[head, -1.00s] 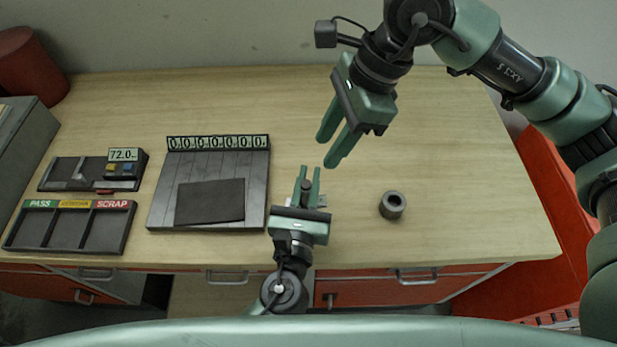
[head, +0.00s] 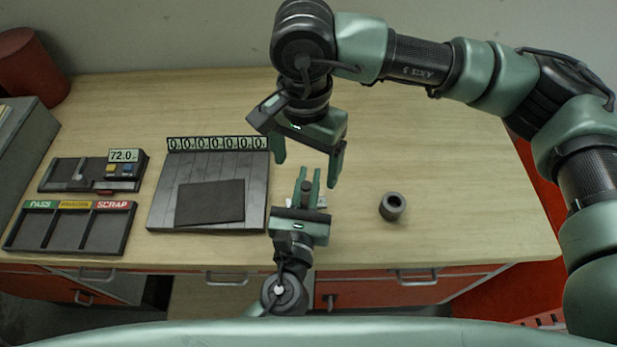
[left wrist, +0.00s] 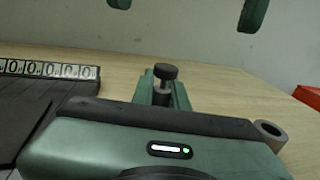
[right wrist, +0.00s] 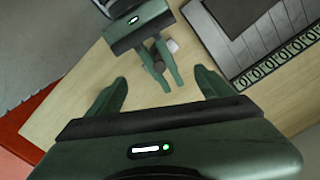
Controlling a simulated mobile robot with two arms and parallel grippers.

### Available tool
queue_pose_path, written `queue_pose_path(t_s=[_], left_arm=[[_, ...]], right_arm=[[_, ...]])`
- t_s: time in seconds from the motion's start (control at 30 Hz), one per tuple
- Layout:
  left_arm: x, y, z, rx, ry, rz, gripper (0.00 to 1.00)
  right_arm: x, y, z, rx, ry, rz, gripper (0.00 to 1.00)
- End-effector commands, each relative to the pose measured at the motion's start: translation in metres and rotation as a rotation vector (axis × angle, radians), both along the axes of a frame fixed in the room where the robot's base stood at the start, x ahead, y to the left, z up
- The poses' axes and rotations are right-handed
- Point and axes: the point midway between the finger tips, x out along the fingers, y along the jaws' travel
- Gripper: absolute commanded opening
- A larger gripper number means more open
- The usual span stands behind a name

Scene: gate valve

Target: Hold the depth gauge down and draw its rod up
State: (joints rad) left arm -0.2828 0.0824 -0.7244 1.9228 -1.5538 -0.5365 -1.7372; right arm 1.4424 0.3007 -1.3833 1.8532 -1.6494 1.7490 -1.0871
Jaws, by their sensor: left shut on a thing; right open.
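The depth gauge (left wrist: 165,73) shows as a dark round knob on a short rod in the left wrist view, upright between the fingers of my left gripper (head: 309,175). The knob also shows in the head view (head: 306,186) and in the right wrist view (right wrist: 159,66). My left gripper is shut on the gauge low over the table; its fingers hide most of the gauge's lower part. My right gripper (head: 306,171) is open and empty, its fingers pointing down above the gauge, spread to either side and apart from the knob.
A dark hollow cylinder (head: 392,206) stands to the right of the left gripper. A slatted black board with a number strip (head: 218,143) lies to the left. A PASS/SCRAP tray (head: 70,228) and a 72.0 display unit (head: 123,156) are farther left.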

Motion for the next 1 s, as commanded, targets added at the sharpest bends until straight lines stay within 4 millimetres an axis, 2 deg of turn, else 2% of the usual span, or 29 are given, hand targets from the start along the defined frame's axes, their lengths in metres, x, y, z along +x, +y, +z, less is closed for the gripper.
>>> queue_pose_path(t_s=[0.3,0.5,0.93,0.97,1.0], left_arm=[[0.0,0.0,0.0,0.0,0.0,0.0,0.0],[0.0,0.0,0.0,0.0,0.0,0.0,0.0],[0.0,0.0,0.0,0.0,0.0,0.0,0.0],[0.0,0.0,0.0,0.0,0.0,0.0,0.0],[0.0,0.0,0.0,0.0,0.0,0.0,0.0]], right_arm=[[-0.001,-0.001,-0.047,0.0,0.004,-0.003,0.82],[0.0,0.0,-0.066,0.001,0.003,-0.003,0.82],[0.0,0.0,-0.073,0.001,0.0,-0.003,0.82],[0.0,0.0,-0.073,0.001,0.0,-0.003,0.76],[0.0,0.0,-0.073,0.001,0.0,-0.003,0.65]])
